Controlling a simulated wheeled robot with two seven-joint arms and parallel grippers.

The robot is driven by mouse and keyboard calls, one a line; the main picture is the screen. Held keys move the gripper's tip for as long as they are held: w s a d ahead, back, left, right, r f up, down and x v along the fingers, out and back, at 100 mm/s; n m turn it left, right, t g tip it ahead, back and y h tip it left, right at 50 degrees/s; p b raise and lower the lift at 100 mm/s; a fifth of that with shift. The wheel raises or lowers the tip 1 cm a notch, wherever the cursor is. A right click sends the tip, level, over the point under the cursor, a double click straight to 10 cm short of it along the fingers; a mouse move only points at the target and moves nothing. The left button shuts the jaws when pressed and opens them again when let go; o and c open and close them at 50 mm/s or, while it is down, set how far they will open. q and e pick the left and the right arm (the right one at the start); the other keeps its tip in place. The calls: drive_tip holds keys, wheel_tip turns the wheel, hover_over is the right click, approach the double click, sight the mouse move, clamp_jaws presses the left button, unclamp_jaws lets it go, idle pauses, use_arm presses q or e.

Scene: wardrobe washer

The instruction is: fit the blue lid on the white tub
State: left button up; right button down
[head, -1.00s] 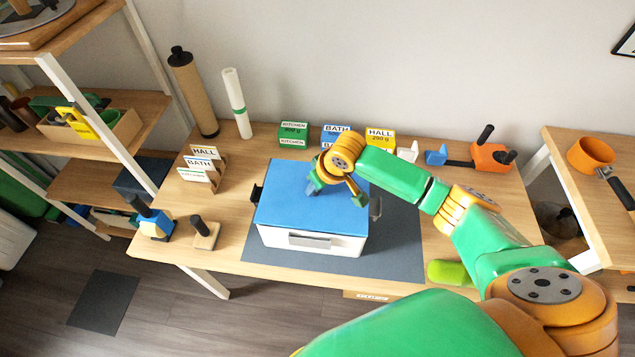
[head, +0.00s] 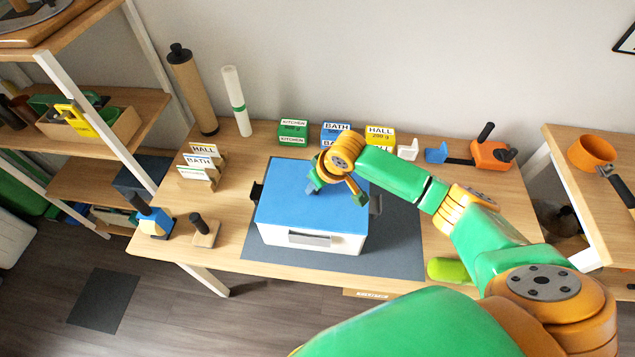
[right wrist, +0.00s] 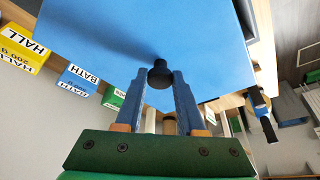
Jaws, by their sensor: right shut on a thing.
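The blue lid (head: 290,195) lies over the top of the white tub (head: 340,243), covering its opening. From here I cannot tell whether its rim is fully seated all round. The tub stands on a dark grey mat with a grey clasp (head: 309,240) on its front and dark side clips (head: 257,191) sticking out. My right gripper (head: 316,183) is over the lid's middle. In the right wrist view, my right gripper (right wrist: 166,80) is shut on the lid's black knob (right wrist: 160,74), between blue fingers. My left gripper is out of view.
The grey mat (head: 405,250) has bare room right of the tub. Labelled boxes (head: 293,133) stand behind it. A green object (head: 447,270) lies front right.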

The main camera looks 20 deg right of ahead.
drive_tip(key=shift+f, duration=0.3)
drive_tip(key=shift+c, duration=0.6)
unclamp_jaws()
